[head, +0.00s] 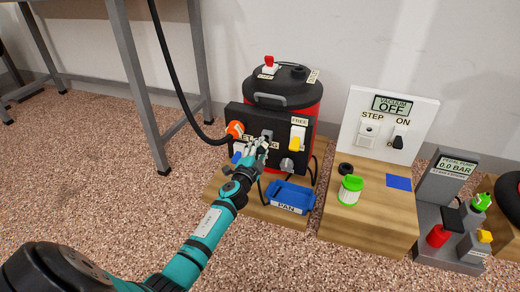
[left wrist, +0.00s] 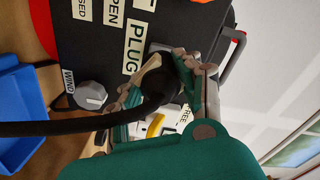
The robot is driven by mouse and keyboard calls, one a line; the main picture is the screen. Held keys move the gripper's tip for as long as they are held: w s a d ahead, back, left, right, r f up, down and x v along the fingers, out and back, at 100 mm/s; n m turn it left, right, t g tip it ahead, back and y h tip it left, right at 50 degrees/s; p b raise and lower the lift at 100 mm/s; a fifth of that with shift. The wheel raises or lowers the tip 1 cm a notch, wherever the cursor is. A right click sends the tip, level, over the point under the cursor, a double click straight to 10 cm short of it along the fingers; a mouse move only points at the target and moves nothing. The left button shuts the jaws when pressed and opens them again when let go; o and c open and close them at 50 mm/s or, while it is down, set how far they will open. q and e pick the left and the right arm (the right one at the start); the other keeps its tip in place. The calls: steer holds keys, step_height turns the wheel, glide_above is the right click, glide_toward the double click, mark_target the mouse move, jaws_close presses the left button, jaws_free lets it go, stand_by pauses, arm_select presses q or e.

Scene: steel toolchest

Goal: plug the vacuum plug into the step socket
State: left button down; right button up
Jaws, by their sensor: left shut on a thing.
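The vacuum plug (left wrist: 158,86) is a dark round body with a black cord running off to the left in the left wrist view. My left gripper (head: 260,148) is shut on it, close in front of the vacuum's black front panel (left wrist: 95,45), by the PLUG label. In the left wrist view the fingers (left wrist: 162,80) lie on both sides of the plug. I cannot tell whether the plug touches the panel. The step socket (head: 368,130) is on the white upright board (head: 420,115) to the right, under the STEP label, apart from my gripper. My right gripper is not in view.
The red and black vacuum (head: 285,90) stands behind the panel. A black hose (head: 170,60) joins an orange fitting (head: 235,129). A blue pan (head: 290,194), a green-and-white jar (head: 350,190) and a pump unit (head: 447,180) stand nearby. The white board's display reads VACUUM OFF.

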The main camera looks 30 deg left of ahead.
arm_select(q)
steer(key=shift+b+x, duration=0.6)
steer(key=shift+x, duration=0.85)
steer(key=c, duration=0.8)
jaws_free()
steer(key=shift+s, duration=0.1)
steer(key=v, duration=1.1)
steer(key=shift+s+d, duration=0.15)
steer(key=shift+s, duration=0.25)
